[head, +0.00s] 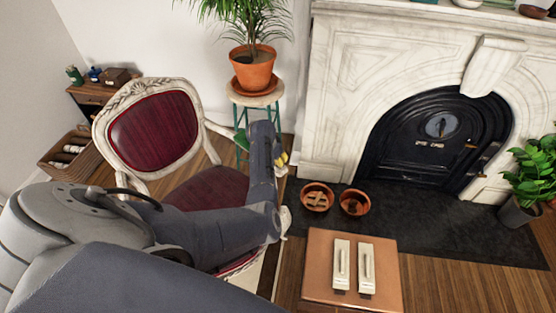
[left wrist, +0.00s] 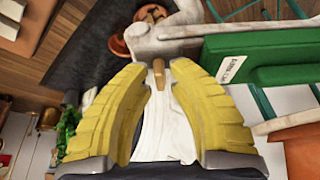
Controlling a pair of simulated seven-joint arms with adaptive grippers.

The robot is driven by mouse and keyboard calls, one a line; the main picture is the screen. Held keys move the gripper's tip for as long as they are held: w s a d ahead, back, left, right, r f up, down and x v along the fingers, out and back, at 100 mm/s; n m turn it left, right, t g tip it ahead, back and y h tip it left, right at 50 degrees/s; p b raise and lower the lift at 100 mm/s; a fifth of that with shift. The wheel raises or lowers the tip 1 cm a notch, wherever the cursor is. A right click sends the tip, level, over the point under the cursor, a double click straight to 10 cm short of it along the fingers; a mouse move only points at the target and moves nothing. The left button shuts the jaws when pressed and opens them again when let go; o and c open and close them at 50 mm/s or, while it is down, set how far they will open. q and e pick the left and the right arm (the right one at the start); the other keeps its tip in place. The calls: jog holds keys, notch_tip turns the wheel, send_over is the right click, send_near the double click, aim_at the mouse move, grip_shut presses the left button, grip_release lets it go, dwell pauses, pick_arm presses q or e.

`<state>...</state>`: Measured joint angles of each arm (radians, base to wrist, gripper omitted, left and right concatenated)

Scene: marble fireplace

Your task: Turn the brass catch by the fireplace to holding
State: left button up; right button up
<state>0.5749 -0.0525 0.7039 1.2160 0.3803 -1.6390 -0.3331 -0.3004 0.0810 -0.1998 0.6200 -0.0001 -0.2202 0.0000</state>
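A small brass-tan lever (left wrist: 158,73), which looks like the catch, stands out from a white surface in the left wrist view. It shows between the two yellow finger pads of my left gripper (left wrist: 157,100). The pads are spread apart with a gap on both sides of the lever, and nothing is held. In the head view my left gripper (head: 283,160) is beside the white fireplace (head: 335,95), near the plant stool. There my arm hides the catch, and its setting cannot be read. My right gripper is not in view.
A green box (left wrist: 255,50) with a label is close on the right in the left wrist view. A potted plant (head: 252,70) stands on a stool (head: 262,98). A red chair (head: 155,130) is under my arm. Terracotta pots (head: 317,198) sit on the dark hearth (head: 430,218).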

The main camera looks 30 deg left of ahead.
pick_arm(q)
grip_shut()
jog(key=shift+n, duration=0.4)
jog(key=n+y, duration=0.1)
jog(key=n, duration=0.2)
jog(key=shift+d, duration=0.1)
jog(key=n+y, duration=0.2)
jog(key=n, duration=0.2)
jog(key=shift+g, duration=0.4)
jog(key=n, duration=0.3)
jog(key=n+g+y, duration=0.1)
jog(key=n, duration=0.1)
jog(key=shift+n+y, duration=0.3)
jog(key=shift+n, duration=0.1)
jog(key=shift+n+g+y, duration=0.3)
jog(key=shift+n+g, duration=0.6)
jog(key=shift+n, duration=1.4)
